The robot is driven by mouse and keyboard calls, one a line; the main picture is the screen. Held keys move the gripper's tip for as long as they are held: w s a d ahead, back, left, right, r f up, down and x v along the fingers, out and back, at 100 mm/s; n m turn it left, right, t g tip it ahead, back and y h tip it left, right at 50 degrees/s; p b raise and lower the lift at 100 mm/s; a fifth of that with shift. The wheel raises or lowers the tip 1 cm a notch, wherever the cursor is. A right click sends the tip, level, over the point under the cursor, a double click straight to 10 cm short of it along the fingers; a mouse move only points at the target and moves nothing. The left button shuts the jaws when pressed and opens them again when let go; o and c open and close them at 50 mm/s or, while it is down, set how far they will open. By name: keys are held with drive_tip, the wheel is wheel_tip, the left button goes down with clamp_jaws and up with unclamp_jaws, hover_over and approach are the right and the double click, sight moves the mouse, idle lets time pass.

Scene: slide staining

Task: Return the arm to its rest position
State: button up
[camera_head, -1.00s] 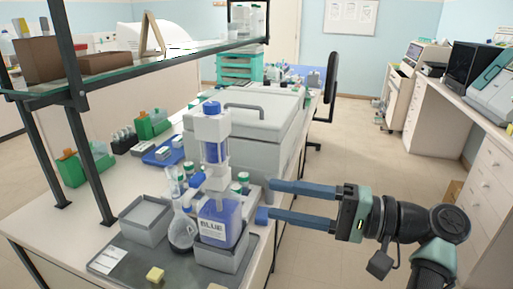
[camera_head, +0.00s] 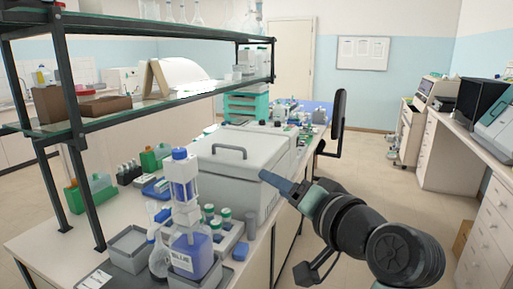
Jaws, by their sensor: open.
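My gripper (camera_head: 281,188) is on the right side of the picture, over the right edge of the white bench (camera_head: 36,243). Its blue-grey fingers point left and away, beside the front right corner of the big grey lidded box (camera_head: 233,163). The view is edge-on, so one finger mostly covers the other. The fingers are open and nothing shows between them. My arm runs from the gripper to the lower right. The bottle labelled BLUE (camera_head: 193,256) stands upright on the bench to the left, apart from the gripper.
A dark-framed shelf (camera_head: 110,120) rises over the bench's left side. Several green-capped bottles (camera_head: 225,215) stand near the blue bottle. A grey tray (camera_head: 128,244) lies to its left. A black chair (camera_head: 338,115) stands farther back. The aisle floor (camera_head: 375,165) on the right is clear.

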drive_tip(key=s+a+r+n+t+h+p, duration=0.15)
drive_tip(key=s+r+t, duration=0.25)
drive_tip(key=r, duration=0.5)
drive_tip(key=s+a+r+n+t+h+p, duration=0.1)
drive_tip(key=s+a+r+t+h, duration=0.15)
drive_tip(key=r, duration=0.65)
drive_tip(key=s+r+n+t+h+p, duration=0.1)
drive_tip(key=s+r+t+h, duration=0.2)
drive_tip(key=s+r+t, duration=0.3)
drive_tip(key=s+r, duration=0.4)
drive_tip(key=s, duration=0.3)
drive_tip(key=shift+s+a+r+h, duration=0.2)
drive_tip(key=shift+s+r+h, duration=0.1)
drive_tip(key=shift+t, duration=0.25)
